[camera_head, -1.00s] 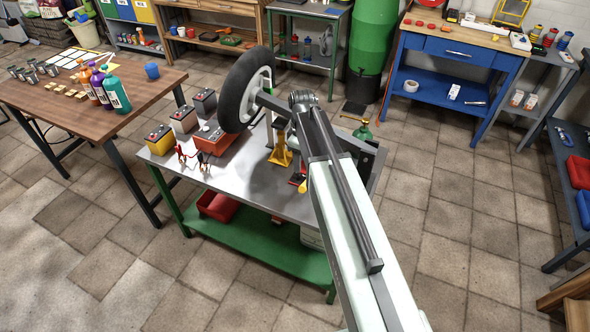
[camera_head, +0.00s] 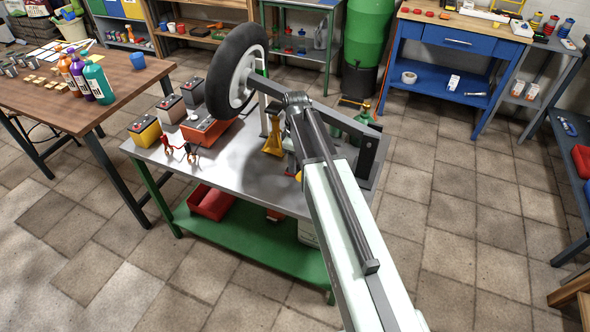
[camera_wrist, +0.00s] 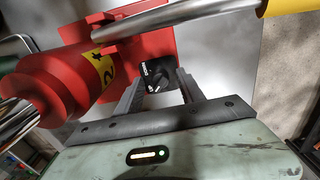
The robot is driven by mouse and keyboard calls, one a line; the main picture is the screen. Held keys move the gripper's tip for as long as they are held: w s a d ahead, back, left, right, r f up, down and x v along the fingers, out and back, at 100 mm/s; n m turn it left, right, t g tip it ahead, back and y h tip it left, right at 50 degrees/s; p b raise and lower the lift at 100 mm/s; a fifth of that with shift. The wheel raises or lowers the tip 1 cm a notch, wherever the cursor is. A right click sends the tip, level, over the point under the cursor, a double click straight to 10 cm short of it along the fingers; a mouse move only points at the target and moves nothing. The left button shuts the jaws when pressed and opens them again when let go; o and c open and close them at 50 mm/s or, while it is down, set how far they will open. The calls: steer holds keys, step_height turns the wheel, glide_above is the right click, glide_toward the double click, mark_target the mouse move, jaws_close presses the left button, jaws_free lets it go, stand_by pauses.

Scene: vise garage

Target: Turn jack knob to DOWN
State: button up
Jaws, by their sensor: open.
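The jack (camera_wrist: 80,80) is red, with a round cylinder and a yellow-and-black label, at the left and top of the wrist view. Its black knob (camera_wrist: 156,74) with white markings shows near the middle; I cannot read its setting. My gripper (camera_wrist: 161,77) is open, with one finger on each side of the knob in this view. I cannot tell whether either finger touches it. In the head view my arm hides the gripper and most of the jack on the workbench.
The metal-topped workbench (camera_head: 235,165) holds a wheel (camera_head: 237,72) on a bar close to my arm, a yellow stand (camera_head: 273,138), batteries (camera_head: 146,131) and clamps. A metal rod (camera_wrist: 195,17) crosses above the knob.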

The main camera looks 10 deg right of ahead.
jaws_close()
